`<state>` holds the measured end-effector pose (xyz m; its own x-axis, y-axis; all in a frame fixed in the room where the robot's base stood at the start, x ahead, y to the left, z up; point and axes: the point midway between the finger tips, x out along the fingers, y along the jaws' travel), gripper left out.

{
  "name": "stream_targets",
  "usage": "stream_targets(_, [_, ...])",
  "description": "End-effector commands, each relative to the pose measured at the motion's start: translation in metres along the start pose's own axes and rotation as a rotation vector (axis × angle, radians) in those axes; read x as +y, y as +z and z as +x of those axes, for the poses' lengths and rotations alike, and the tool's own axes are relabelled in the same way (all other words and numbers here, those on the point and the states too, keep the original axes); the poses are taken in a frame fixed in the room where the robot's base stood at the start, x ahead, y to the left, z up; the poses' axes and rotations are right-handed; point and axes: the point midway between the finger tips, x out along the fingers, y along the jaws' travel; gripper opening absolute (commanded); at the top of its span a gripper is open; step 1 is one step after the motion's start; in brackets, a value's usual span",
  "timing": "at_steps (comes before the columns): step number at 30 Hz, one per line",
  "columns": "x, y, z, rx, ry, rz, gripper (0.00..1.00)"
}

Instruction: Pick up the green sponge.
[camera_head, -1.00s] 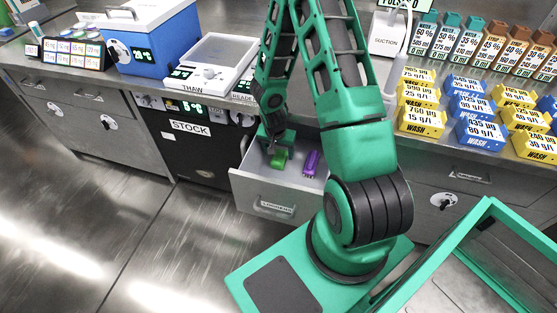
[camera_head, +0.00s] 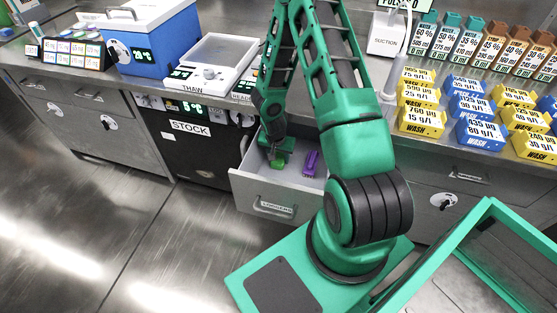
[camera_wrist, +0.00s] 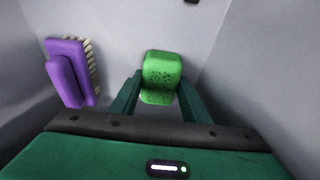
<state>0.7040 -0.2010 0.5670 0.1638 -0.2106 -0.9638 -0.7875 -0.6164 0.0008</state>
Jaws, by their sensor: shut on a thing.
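The green sponge (camera_wrist: 161,78) is between the two fingers of my gripper (camera_wrist: 158,92) in the wrist view, and the fingers are shut on it. In the head view the sponge (camera_head: 278,164) shows just below my gripper (camera_head: 277,156), inside the open drawer (camera_head: 262,194). My arm partly covers that spot. I cannot tell exactly how far the sponge is above the drawer floor.
A purple brush (camera_wrist: 72,72) with pale bristles lies in the drawer left of the sponge in the wrist view; in the head view it (camera_head: 310,162) is to the right. Drawer walls stand close around. The counter above holds a thaw device (camera_head: 208,62) and wash blocks (camera_head: 420,97).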

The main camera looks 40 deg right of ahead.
Motion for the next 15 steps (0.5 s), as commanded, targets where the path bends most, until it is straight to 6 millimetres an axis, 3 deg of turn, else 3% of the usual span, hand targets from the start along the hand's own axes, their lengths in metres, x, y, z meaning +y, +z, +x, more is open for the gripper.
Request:
stream_targets(12, [0.000,-0.004,-0.013,0.003,-0.001,0.000,0.17])
stream_targets(15, [0.012,0.008,-0.015,-0.002,0.003,-0.001,0.17])
